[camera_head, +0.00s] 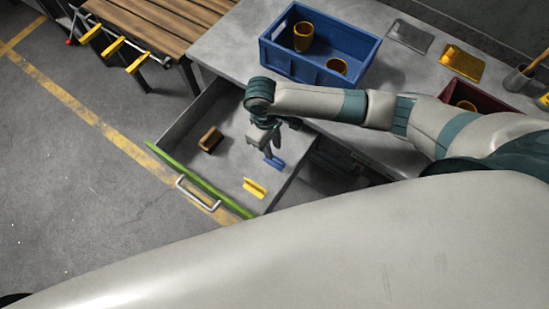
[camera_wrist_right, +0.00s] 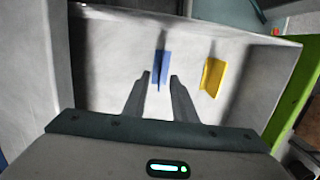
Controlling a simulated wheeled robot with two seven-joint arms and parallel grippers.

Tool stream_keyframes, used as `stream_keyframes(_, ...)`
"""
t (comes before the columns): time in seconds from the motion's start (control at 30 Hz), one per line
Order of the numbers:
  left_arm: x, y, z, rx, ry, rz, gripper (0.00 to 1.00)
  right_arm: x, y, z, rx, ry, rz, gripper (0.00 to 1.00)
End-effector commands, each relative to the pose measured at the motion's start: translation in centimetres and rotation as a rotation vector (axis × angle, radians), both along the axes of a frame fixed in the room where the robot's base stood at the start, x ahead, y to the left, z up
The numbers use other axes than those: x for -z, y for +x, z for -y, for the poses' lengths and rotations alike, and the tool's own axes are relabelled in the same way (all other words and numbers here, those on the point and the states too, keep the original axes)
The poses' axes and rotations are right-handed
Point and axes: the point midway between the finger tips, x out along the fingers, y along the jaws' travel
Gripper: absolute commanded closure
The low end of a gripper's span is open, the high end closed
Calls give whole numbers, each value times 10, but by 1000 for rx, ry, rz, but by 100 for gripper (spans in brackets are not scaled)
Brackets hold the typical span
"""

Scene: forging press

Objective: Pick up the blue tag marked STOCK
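The blue tag (camera_head: 275,162) lies in the open drawer (camera_head: 225,170), near its right side. In the right wrist view the blue tag (camera_wrist_right: 161,66) stands between and just beyond the two fingertips. No lettering on it can be read. My right gripper (camera_head: 268,153) points down into the drawer at the tag. In its wrist view the right gripper (camera_wrist_right: 160,79) has its fingers apart, with a gap between them and no clear contact with the tag. My left gripper is out of view.
A yellow tag (camera_head: 254,188) lies beside the blue one, and a brown block (camera_head: 210,139) lies farther left in the drawer. The drawer's green front edge (camera_head: 190,178) carries a metal handle. A blue crate (camera_head: 308,72) with orange cups stands on the bench behind.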

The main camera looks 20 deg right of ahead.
Motion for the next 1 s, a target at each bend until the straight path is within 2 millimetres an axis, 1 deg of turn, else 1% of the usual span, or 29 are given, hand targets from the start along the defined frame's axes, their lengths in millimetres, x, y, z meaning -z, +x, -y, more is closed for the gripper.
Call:
stream_keyframes(0.17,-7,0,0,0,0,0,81,11,-4,1,1,-2,-4,75)
stream_keyframes(0.3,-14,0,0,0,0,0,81,28,-8,3,1,-3,-3,75)
stream_keyframes(0.4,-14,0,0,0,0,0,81,41,-9,3,0,-1,-3,75)
stream_keyframes(0.5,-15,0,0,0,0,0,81,48,-9,4,0,-1,-1,75)
stream_keyframes(0.63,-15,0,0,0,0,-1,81,51,-9,4,0,-1,1,75)
stream_keyframes(1.0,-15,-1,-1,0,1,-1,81,50,-9,4,0,0,0,75)
